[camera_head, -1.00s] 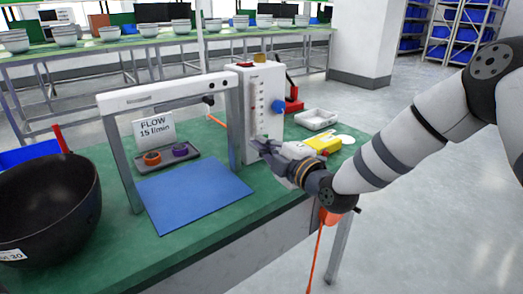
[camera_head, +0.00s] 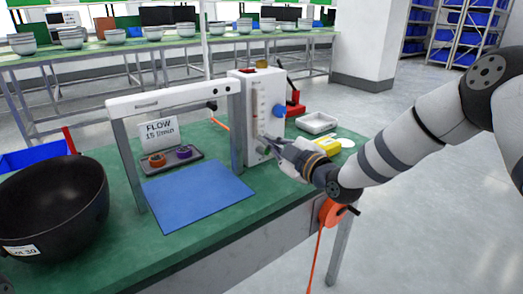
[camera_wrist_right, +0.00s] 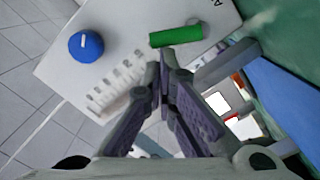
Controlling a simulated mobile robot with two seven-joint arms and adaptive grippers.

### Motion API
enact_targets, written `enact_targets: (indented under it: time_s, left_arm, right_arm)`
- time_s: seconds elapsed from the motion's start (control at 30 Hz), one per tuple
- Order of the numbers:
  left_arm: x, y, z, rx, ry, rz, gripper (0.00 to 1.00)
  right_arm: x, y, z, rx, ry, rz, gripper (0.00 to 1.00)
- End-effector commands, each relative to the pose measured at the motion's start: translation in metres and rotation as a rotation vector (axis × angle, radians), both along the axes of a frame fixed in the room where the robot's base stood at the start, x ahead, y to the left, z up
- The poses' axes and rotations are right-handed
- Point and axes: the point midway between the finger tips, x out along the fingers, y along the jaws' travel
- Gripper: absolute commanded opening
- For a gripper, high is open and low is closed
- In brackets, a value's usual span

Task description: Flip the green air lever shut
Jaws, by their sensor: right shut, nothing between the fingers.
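The green air lever (camera_wrist_right: 177,37) is a short green bar on the white box's face in the right wrist view. It lies crosswise just beyond my right fingertips. The white flow box (camera_head: 258,95) stands upright on the green bench. My right gripper (camera_head: 267,139) is at the lower front of this box, and its fingertips (camera_wrist_right: 164,62) are together and empty, close below the lever. I cannot tell whether they touch it.
A blue knob (camera_wrist_right: 86,45) sticks out of the box. A white frame (camera_head: 170,97) stands left of it over a blue mat (camera_head: 195,195).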

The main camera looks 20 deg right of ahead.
Motion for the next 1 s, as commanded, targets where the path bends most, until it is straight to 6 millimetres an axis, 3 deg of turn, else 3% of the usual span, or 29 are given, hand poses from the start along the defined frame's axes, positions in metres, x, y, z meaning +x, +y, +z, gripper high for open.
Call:
enact_targets:
  time_s: [1.0]
  left_arm:
    - [0.002,0.0,0.003,0.001,-0.008,0.001,0.4]
  right_arm:
    - [0.007,-0.021,-0.005,0.411,0.152,-0.001,0.0]
